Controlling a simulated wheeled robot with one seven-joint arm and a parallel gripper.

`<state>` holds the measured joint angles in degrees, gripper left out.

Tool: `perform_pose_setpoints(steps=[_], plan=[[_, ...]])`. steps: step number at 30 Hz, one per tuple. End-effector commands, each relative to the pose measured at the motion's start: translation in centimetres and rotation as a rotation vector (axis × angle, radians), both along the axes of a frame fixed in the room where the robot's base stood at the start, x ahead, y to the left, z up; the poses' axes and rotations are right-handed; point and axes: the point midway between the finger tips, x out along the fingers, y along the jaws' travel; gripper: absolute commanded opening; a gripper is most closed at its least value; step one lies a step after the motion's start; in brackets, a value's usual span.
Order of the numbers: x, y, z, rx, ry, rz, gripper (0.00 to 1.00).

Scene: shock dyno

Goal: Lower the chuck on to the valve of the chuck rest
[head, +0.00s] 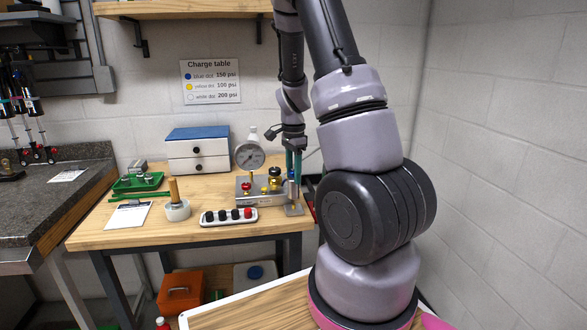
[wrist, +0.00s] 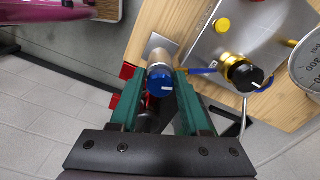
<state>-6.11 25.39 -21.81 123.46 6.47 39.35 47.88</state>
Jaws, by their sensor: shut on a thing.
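My gripper (head: 293,165) points down at the right end of the wooden bench. In the wrist view its green fingers (wrist: 160,102) are shut on the chuck (wrist: 159,82), whose blue top with a white mark sits between the fingertips. A silver cylinder shows just beyond the blue top. The chuck rest shows as a square metal plate (head: 294,210) near the bench corner, and in the wrist view its plate (wrist: 152,42) lies beyond the chuck. The valve is hidden behind the chuck, so I cannot tell whether they touch.
Left of the rest stands a metal manifold (head: 262,193) with red, yellow and black knobs and a round gauge (head: 249,156). A hose runs close by the fingers. A block with dark knobs (head: 229,216) lies in front. The bench edge (head: 270,229) is near.

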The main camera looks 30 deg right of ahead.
Motion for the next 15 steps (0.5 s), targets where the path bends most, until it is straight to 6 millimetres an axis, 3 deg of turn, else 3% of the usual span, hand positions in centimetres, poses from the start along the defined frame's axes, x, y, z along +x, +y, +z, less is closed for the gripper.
perform_pose_setpoints(steps=[15], plan=[[0.0,0.0,-3.1,0.0,0.001,-0.001,0.0]])
